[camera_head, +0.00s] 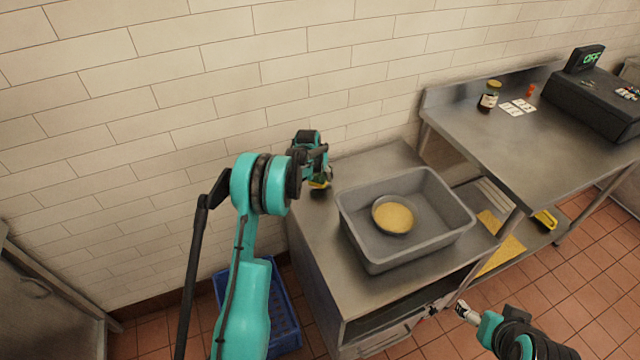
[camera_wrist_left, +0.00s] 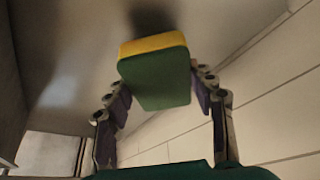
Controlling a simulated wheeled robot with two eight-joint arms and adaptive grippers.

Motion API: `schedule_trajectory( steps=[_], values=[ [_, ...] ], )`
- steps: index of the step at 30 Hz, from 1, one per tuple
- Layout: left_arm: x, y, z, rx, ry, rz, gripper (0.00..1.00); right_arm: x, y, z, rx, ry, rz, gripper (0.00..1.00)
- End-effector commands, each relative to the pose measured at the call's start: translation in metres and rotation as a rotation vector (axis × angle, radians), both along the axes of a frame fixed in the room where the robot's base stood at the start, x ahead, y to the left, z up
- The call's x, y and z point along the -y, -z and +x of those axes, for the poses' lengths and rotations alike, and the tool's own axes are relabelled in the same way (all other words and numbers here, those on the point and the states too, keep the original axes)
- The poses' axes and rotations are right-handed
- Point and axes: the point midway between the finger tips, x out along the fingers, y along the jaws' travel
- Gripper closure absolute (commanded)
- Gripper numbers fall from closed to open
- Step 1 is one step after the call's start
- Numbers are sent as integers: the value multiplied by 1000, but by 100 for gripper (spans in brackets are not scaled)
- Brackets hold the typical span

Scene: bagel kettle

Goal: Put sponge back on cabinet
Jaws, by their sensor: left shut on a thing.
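The green and yellow sponge (camera_head: 320,184) is in my left gripper (camera_head: 318,176), over the back left corner of the metal cabinet top (camera_head: 378,165). In the left wrist view, the sponge (camera_wrist_left: 155,78) sits between both fingers of my left gripper (camera_wrist_left: 160,92), its green face towards the camera and its yellow layer beyond. A dark shadow lies on the metal just past it. I cannot tell whether the sponge touches the cabinet. My right gripper (camera_head: 462,312) is low in front of the cabinet; its finger state is unclear.
A grey tub (camera_head: 447,235) with a bowl of yellow contents (camera_head: 393,215) fills much of the cabinet top. A blue crate (camera_head: 284,312) stands on the floor at left. A higher metal table (camera_head: 520,150) with a jar (camera_head: 489,95) is at right. The tiled wall is close behind.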

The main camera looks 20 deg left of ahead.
Motion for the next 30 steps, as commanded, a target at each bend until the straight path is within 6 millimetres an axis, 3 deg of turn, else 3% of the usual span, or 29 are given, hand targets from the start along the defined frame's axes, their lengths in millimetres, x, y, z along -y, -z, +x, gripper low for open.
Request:
schedule_trajectory(
  steps=[7, 19, 20, 22, 30],
  values=[
    [0, 37, 0, 0, 0, 0, 77, 0, 18, 0, 0, 0, 0, 25],
    [1, 41, 0, 0, 0, 0, 77, 0, 20, 0, 0, 0, 0, 25],
    [1, 40, 0, 0, 0, 0, 40, 0, 20, 0, 0, 0, 0, 25],
    [1, 40, 0, 0, 0, 0, 25, 0, 19, 0, 0, 0, 0, 25],
    [1, 39, 0, 0, 0, 0, 25, 0, 19, 0, 0, 0, 0, 25]
  ],
)
